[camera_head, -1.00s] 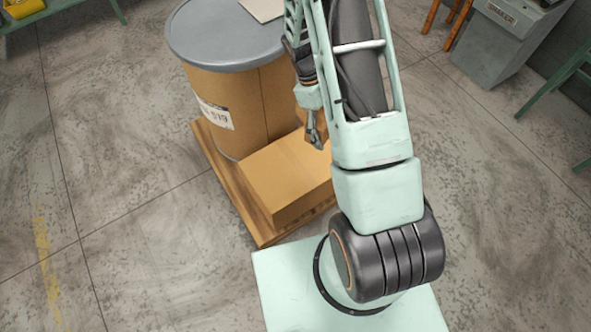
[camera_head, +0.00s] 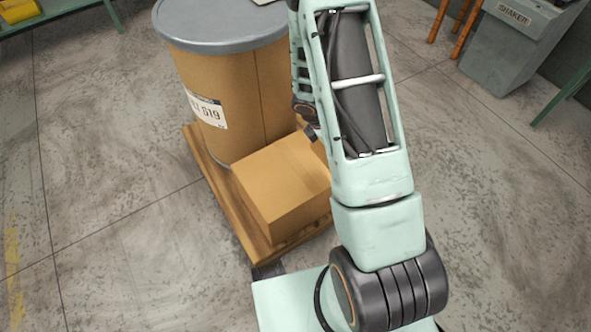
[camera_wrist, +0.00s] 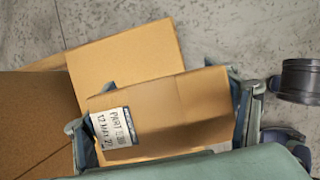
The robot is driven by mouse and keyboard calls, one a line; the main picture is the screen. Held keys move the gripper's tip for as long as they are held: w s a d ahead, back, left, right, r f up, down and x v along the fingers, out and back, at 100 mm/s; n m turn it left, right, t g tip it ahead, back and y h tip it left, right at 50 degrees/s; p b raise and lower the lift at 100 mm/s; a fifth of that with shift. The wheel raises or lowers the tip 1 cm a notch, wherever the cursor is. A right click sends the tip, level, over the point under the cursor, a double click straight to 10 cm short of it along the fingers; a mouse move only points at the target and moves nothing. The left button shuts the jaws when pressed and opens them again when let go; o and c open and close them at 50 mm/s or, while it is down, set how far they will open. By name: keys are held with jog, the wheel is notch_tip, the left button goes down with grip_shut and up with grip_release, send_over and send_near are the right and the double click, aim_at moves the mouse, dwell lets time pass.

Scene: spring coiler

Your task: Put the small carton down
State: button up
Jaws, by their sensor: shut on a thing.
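The small carton (camera_wrist: 180,112) is a brown box with a white printed label (camera_wrist: 115,130) in the wrist view. My gripper (camera_wrist: 168,104) is shut on it, with one finger at its left end and one at its right end. Beyond it in the wrist view lies a larger brown carton (camera_wrist: 120,62), partly covered by the small one. In the head view the larger carton (camera_head: 278,185) sits on a wooden pallet (camera_head: 228,207). My arm hides most of my gripper there, and I cannot make out the small carton. Whether the small carton touches anything below is unclear.
A tall brown drum (camera_head: 235,105) with a grey lid stands on the pallet behind the larger carton. A grey shaker cabinet (camera_head: 515,45) stands at the back right. Open concrete floor (camera_head: 120,140) lies left of the pallet.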

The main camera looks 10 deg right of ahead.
jog(key=w+a+f+b, duration=0.2)
jog(key=w+a+f, duration=0.2)
jog(key=a, duration=0.4)
jog(key=b, duration=0.2)
send_over(293, 168)
jog(key=f, duration=0.3)
jog(key=a+f, duration=0.1)
jog(key=f, duration=0.1)
jog(key=shift+s+f, duration=0.2)
jog(key=shift+s, duration=0.15)
jog(key=shift+w+a+f+b, duration=0.1)
jog(key=shift+f+b, duration=0.15)
jog(key=shift+f, duration=0.6)
jog(key=shift+w+a+f+b, duration=0.1)
jog(key=shift+f+b, duration=0.1)
jog(key=shift+f, duration=0.65)
jog(key=shift+f, duration=0.1)
jog(key=shift+f, duration=0.15)
jog(key=o, duration=1.9)
jog(key=shift+s, duration=0.1)
